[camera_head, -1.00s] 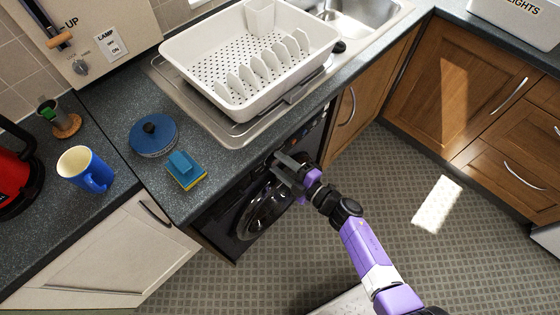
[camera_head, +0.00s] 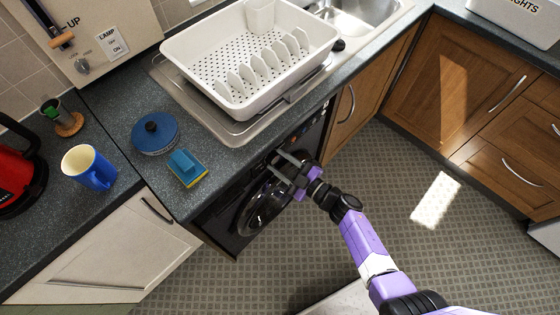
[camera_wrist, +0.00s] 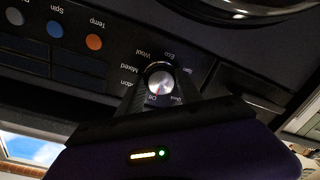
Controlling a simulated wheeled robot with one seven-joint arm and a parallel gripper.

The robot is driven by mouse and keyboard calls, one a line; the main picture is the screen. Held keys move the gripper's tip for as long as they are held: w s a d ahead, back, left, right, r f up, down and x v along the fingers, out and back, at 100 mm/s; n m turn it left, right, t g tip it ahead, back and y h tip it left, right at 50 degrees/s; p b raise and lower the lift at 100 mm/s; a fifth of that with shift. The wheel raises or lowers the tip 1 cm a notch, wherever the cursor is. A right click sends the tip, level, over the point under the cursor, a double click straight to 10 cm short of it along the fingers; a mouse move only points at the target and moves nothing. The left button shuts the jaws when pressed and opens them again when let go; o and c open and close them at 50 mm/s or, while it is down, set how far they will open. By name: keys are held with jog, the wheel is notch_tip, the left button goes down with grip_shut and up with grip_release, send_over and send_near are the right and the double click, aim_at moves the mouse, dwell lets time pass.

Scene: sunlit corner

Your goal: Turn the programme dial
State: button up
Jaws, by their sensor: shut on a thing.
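The programme dial (camera_wrist: 159,82) is a round silver knob on the dark control panel of the black washing machine (camera_head: 240,222). In the head view my gripper (camera_head: 279,162) reaches the top front of the machine, under the counter edge. The dial is hidden there by the fingers. I cannot read which label the dial points at.
The round machine door (camera_head: 264,208) is just below. The worktop above holds a blue-yellow sponge (camera_head: 187,169), a blue lidded pot (camera_head: 155,133) and a white dish rack (camera_head: 215,75). The floor (camera_head: 390,200) is clear.

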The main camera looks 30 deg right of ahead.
dwell(0.3)
jog(key=o, duration=1.4)
jog(key=shift+v, duration=3.9)
